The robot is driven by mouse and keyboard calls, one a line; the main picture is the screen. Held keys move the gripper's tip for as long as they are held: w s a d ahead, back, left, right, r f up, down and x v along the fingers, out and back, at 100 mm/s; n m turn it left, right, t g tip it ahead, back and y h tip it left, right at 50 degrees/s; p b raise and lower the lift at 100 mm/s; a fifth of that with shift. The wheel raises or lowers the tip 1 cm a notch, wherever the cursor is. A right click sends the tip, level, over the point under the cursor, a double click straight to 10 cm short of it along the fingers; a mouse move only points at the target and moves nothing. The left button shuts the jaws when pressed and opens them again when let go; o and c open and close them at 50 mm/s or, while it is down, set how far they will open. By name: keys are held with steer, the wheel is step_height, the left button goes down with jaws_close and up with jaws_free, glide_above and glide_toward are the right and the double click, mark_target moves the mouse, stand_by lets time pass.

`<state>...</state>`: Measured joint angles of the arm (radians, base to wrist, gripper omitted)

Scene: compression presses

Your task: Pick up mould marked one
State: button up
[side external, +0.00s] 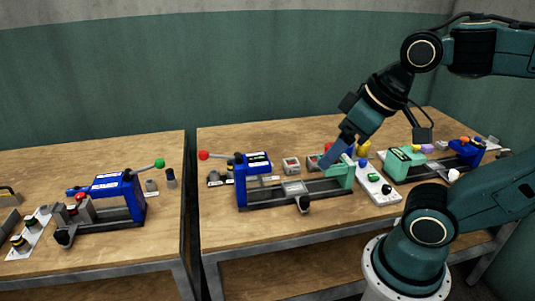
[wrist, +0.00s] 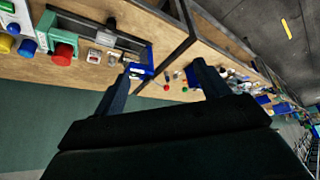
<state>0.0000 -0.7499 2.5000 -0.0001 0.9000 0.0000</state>
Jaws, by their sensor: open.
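Small grey block-like moulds stand on the middle table behind the press; one mould (side external: 291,165) is clear of my arm, and another mould (side external: 314,162) is beside my fingers. Two small grey blocks also show in the wrist view, one mould (wrist: 93,56) beside the other (wrist: 113,59). I cannot read any mark on them, so I cannot tell which is marked one. My gripper (side external: 328,160) is above the back right of the press, pointing down and left. In the wrist view my gripper (wrist: 162,80) has its two fingers wide apart with nothing between them.
A blue and mint-green press (side external: 322,192) stands in front of the moulds. A white control panel (side external: 380,188) is to its right, with another press (side external: 440,160) beyond. A gap separates the left table (side external: 160,250). The front left of the middle table (side external: 220,225) is bare.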

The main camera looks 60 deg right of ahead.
steer(key=w+d+r+n+g, duration=0.2)
steer(key=w+d+n, duration=0.1)
steer(key=w+d, duration=0.55)
steer(key=n+g+y, duration=0.1)
steer(key=n+g, duration=0.2)
steer(key=n, duration=0.3)
glide_above(315, 163)
steer(key=d, duration=0.5)
step_height(315, 163, down, 21)
steer(key=shift+w+a+f, duration=0.1)
steer(key=shift+a+f, duration=0.1)
steer(key=shift+f, duration=1.2)
steer(key=shift+w+a+f, duration=0.1)
steer(key=shift+a+f, duration=0.15)
steer(key=shift+f, duration=1.15)
steer(key=shift+w+a+f, duration=0.1)
steer(key=shift+a+f, duration=0.1)
steer(key=shift+f, duration=1.2)
